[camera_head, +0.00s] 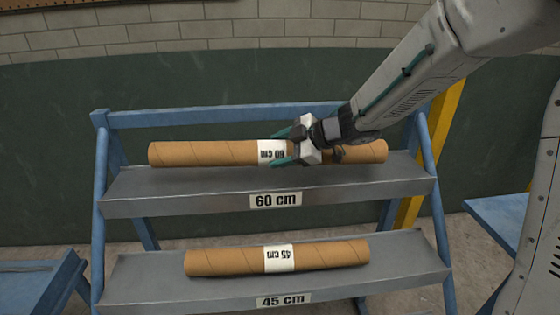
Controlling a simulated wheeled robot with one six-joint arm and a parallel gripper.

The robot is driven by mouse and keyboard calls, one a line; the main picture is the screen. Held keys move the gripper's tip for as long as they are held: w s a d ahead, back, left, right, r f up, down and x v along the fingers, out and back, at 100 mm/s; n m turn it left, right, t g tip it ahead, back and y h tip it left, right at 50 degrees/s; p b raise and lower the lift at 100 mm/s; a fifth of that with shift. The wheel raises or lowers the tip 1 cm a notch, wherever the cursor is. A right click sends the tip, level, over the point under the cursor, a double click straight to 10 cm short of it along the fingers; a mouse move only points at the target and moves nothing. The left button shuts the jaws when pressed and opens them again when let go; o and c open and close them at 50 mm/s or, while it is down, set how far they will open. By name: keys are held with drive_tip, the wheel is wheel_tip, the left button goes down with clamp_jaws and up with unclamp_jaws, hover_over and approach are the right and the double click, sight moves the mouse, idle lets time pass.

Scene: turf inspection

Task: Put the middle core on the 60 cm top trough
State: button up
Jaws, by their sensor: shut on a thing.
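A long brown cardboard core (205,153) with a white band marked "60 cm" lies level along the top trough. My gripper (283,148) is shut on it just right of the band, with one teal finger behind and one in front. The top trough (150,190) is grey and bears a "60 cm" label. The core overlaps the trough's back part in the picture; I cannot tell whether it touches. A second brown core (220,262) with a "45 cm" band rests on the lower trough (140,288), labelled "45 cm". My gripper and wrist hide part of the upper core.
A blue frame (98,215) carries both troughs. A yellow post (437,130) stands behind its right side. Blue stands show at the lower left (35,285) and right (505,215). A dark green wall (60,120) is behind.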

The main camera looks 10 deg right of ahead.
drive_tip(key=shift+f, duration=1.65)
drive_tip(key=o, duration=1.4)
drive_tip(key=shift+f, duration=0.1)
drive_tip(key=shift+o, duration=0.2)
